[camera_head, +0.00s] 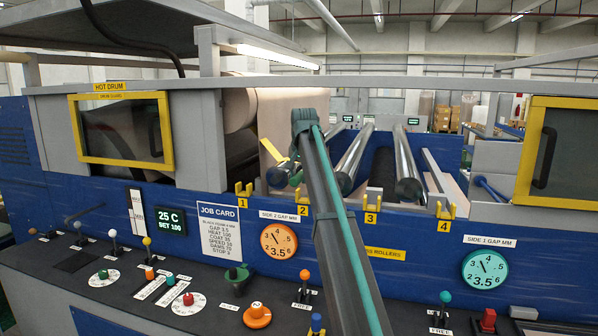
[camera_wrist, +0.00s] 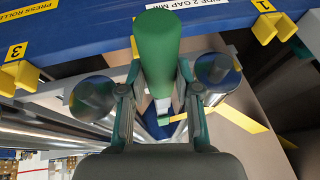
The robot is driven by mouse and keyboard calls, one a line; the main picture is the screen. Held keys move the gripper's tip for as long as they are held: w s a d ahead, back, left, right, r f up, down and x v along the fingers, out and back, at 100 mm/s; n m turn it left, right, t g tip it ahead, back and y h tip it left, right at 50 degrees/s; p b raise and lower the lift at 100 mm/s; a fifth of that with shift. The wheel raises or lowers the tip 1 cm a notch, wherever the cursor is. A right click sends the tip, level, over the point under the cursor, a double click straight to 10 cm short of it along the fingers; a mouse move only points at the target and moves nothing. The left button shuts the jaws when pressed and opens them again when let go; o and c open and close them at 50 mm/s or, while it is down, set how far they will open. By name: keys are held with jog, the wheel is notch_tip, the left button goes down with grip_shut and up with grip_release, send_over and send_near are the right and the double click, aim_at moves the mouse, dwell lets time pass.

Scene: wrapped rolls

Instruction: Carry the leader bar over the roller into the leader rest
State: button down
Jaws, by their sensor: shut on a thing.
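My gripper (camera_wrist: 159,80) is shut on a green rounded grip (camera_wrist: 158,42) in the wrist view, which looks like the handle of the leader bar. A pale piece shows just below it between the fingers; the rest of the bar is hidden. In the head view my arm reaches forward over the machine's front edge, and my gripper (camera_head: 304,122) is at its far end, among the rollers. In the wrist view one roller end (camera_wrist: 92,98) is left of the gripper and another roller end (camera_wrist: 217,72) is right of it. I cannot tell which part is the leader rest.
Yellow numbered brackets line the front edge, among them bracket 1 (camera_head: 243,190), bracket 3 (camera_head: 371,217) and bracket 4 (camera_head: 445,211). Metal rollers (camera_head: 406,170) run back from there. A grey rail (camera_head: 440,84) crosses above. Yellow-framed guards flank the opening. The control panel has several knobs and levers.

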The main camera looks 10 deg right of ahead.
jog(key=shift+f+b, duration=0.95)
jog(key=shift+f, duration=3.45)
jog(key=c, duration=0.7)
grip_release()
jog(key=shift+c, duration=0.2)
